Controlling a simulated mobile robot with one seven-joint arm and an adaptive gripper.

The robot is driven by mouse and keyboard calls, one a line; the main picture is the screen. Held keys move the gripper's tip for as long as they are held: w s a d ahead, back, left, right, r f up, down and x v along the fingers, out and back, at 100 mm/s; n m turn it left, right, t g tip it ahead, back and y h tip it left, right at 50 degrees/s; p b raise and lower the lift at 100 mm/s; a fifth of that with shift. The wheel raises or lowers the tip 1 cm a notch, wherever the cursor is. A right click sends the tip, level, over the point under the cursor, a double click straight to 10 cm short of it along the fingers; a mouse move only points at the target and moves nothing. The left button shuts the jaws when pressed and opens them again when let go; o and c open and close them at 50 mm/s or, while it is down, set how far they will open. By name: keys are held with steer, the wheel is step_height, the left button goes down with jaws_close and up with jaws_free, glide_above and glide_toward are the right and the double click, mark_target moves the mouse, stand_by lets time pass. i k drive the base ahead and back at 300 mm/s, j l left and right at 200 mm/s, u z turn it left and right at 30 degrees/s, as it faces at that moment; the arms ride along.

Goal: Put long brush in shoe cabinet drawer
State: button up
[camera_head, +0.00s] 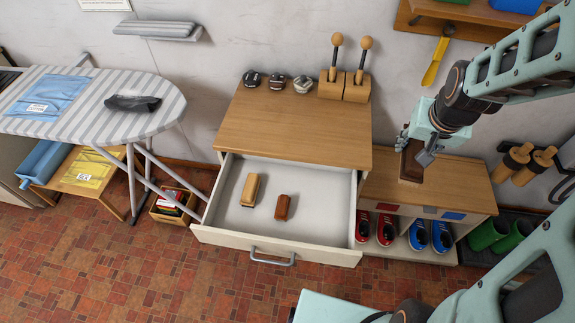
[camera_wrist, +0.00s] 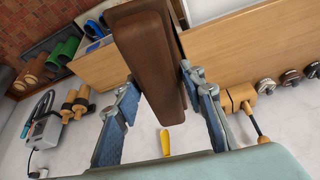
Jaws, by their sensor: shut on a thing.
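My gripper (camera_head: 415,146) is shut on a long dark-brown brush (camera_head: 410,166), which hangs below it over the low wooden shoe bench to the right of the cabinet. In the wrist view the brush (camera_wrist: 148,50) extends away between the blue-padded fingers (camera_wrist: 160,92). The shoe cabinet drawer (camera_head: 325,210) is pulled out and open. Inside it lie a light tan brush (camera_head: 250,189) and a smaller reddish-brown brush (camera_head: 282,207), with bare drawer floor around them.
Red shoes (camera_head: 375,226) and blue shoes (camera_head: 430,236) stand under the bench (camera_head: 455,185). An ironing board (camera_head: 155,119) stands left. A yellow shoehorn (camera_head: 435,62) hangs on the wall.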

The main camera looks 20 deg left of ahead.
mark_target(322, 214)
steer(key=k+j+z, duration=0.1)
steer(key=j, duration=0.25)
steer(key=k+j, duration=0.1)
steer(key=j, duration=0.2)
steer(key=k+j+z, duration=0.15)
steer(key=j, duration=0.2)
steer(key=j+z, duration=0.1)
steer(key=j, duration=0.2)
